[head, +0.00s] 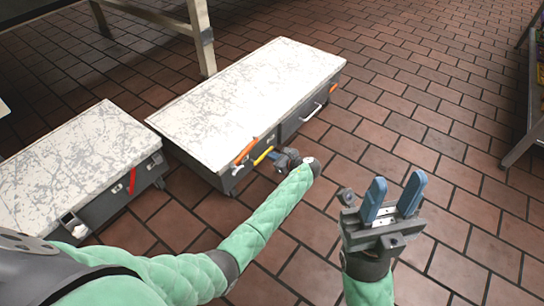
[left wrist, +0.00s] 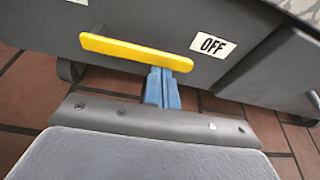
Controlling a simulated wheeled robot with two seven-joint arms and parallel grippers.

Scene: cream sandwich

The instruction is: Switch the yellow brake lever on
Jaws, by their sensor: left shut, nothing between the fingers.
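In the left wrist view the yellow lever (left wrist: 137,52) lies nearly level, tilted slightly, beside an "OFF" label (left wrist: 212,45). My left gripper (head: 290,157) is right at the lever. In the left wrist view its blue fingers (left wrist: 161,88) are shut together with nothing between them, tips at the lever's lower edge near its right end; I cannot tell whether they touch it. My right gripper (head: 394,197) is open and empty, away from the cart.
An orange lever (head: 244,151) sits just above the yellow one. A second cart (head: 70,165) with a red lever (head: 132,181) stands at left. A metal table leg (head: 202,38) is behind. The brick floor at right is mostly clear.

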